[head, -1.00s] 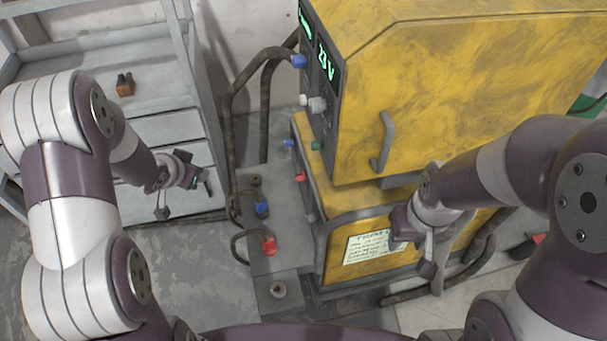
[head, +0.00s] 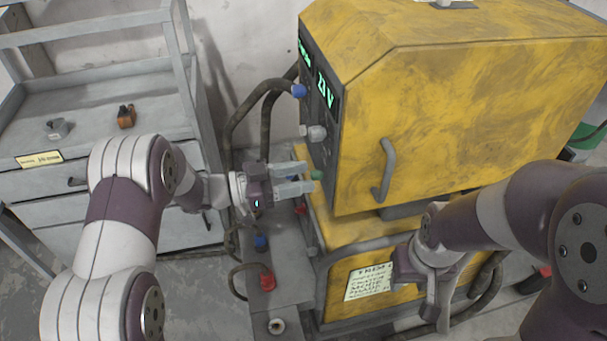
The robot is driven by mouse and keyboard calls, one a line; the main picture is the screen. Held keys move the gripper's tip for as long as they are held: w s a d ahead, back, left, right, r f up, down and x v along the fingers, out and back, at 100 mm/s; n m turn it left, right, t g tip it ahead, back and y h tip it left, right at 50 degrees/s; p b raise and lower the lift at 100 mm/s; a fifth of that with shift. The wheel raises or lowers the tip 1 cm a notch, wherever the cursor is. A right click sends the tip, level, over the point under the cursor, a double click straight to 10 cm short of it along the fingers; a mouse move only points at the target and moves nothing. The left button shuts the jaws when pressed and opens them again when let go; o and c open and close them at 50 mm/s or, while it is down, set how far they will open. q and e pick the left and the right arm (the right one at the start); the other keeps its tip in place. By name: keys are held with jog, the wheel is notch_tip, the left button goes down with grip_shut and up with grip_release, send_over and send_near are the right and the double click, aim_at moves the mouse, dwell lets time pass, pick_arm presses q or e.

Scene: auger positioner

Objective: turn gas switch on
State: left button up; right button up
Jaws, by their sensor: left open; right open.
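The yellow welding machine (head: 450,110) stands at the centre right, with a dark front panel and a lit green "23 V" display (head: 327,91). The panel carries a blue knob (head: 299,91), a white-grey knob (head: 316,132) and a green knob (head: 317,174); which one is the gas switch I cannot tell. My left gripper (head: 294,180) is open, its fingers pointing right at the green knob, with the tips close to it; contact is unclear. My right gripper (head: 430,300) is open and empty in front of the machine's lower yellow part, near a handwritten note (head: 370,283).
A grey shelf cart (head: 90,130) with an orange-brown object (head: 126,116) and a small grey clamp (head: 57,128) stands at the left. Blue (head: 261,243) and red (head: 267,281) connectors with cables sit below my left gripper. A grey handle (head: 385,170) juts from the machine's side.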

pick_arm(q)
jog(key=shift+w+d, duration=0.15)
jog(key=shift+d, duration=0.55)
grip_shut()
jog(key=shift+f+m+b, duration=0.2)
jog(key=shift+m+b, duration=8.8)
jog(key=shift+b, duration=0.65)
